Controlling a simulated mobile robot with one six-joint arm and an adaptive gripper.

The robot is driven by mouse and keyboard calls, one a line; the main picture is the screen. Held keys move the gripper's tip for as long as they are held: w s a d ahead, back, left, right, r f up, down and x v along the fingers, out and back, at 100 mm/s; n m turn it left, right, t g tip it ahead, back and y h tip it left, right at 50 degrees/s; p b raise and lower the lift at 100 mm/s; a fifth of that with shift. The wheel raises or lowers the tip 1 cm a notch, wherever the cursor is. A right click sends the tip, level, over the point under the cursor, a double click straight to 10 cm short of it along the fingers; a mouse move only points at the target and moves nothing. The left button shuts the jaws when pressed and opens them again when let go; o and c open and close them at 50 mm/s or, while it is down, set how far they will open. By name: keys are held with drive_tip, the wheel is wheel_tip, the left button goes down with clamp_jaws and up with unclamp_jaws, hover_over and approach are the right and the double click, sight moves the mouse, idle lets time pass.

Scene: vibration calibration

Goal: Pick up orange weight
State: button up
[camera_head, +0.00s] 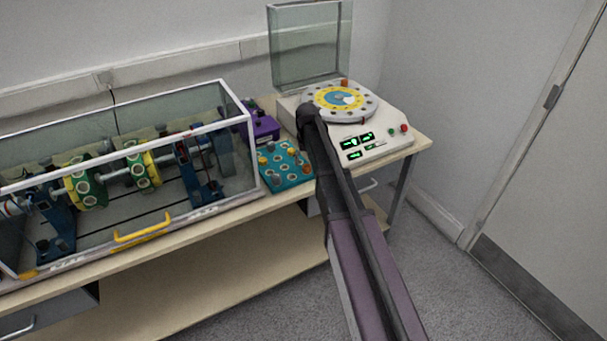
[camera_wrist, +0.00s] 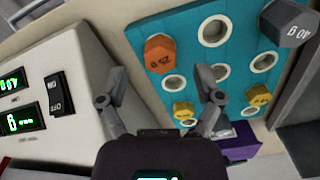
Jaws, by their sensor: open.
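In the wrist view an orange hexagonal weight (camera_wrist: 160,54) with dark lettering stands on a teal holder plate (camera_wrist: 140,32). It lies just beyond and between my two fingertips. My gripper (camera_wrist: 161,80) is open, with one finger on each side and nothing between them. In the head view the teal holder (camera_head: 272,181) sits on the bench, and my arm reaches over its right side. The gripper's fingers are hidden behind the arm in that view.
A grey weight (camera_wrist: 290,22) and small yellow weights (camera_wrist: 183,111) share the holder with empty holes. A white balancing machine (camera_head: 378,127) with a round disk stands to the right. A glass-covered rotor rig (camera_head: 232,95) fills the left. A purple box (camera_head: 263,125) stands behind the holder.

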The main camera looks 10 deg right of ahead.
sight(307, 167)
drive_tip(key=shift+f+b, duration=1.35)
drive_tip(key=shift+f, duration=0.3)
drive_tip(key=c, duration=1)
